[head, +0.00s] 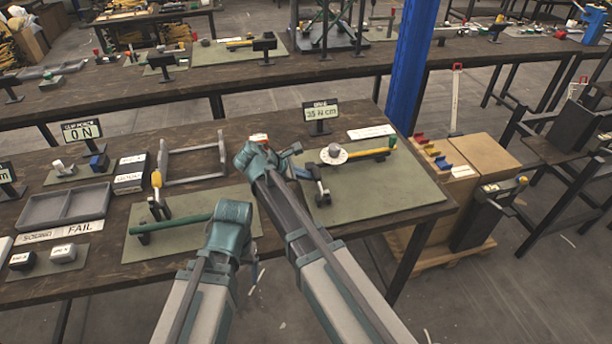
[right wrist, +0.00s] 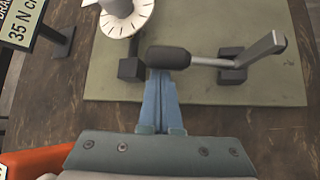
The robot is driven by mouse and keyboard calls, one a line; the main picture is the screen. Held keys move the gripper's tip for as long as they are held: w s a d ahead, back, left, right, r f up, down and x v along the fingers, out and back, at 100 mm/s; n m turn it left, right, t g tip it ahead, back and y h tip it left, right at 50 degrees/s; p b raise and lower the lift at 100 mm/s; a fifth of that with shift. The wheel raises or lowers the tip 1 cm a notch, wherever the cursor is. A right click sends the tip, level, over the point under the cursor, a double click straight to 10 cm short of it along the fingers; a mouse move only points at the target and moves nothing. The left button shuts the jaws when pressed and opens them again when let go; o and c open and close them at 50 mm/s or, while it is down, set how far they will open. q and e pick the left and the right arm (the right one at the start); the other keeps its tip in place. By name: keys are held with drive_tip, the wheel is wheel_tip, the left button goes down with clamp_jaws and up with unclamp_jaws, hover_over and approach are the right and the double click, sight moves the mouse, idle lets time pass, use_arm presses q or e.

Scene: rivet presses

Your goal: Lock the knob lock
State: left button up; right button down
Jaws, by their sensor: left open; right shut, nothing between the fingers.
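A white marked dial (head: 334,154) with a grey knob on top sits on the right green mat. In the right wrist view the dial (right wrist: 125,18) is at the upper left, with a dark block (right wrist: 131,69) below it. A lever (head: 321,192) with a black grip (right wrist: 168,57) lies on the near side of the dial, its grip end close to the block. My right gripper (right wrist: 165,74) is shut and empty, its tips right at the black grip; contact is unclear. My left gripper (head: 253,274) is low by the table's front edge, open and largely hidden by my arm.
A yellow-handled bar (head: 370,154) extends right of the dial. A "35 N cm" display (head: 320,112) stands behind it. A green-handled lever (head: 170,224) lies on the left mat. A grey frame (head: 192,160) stands further back. The right mat's right part is clear.

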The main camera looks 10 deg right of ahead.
drive_tip(key=shift+s+r, duration=0.15)
drive_tip(key=shift+r, duration=0.2)
idle(0.4)
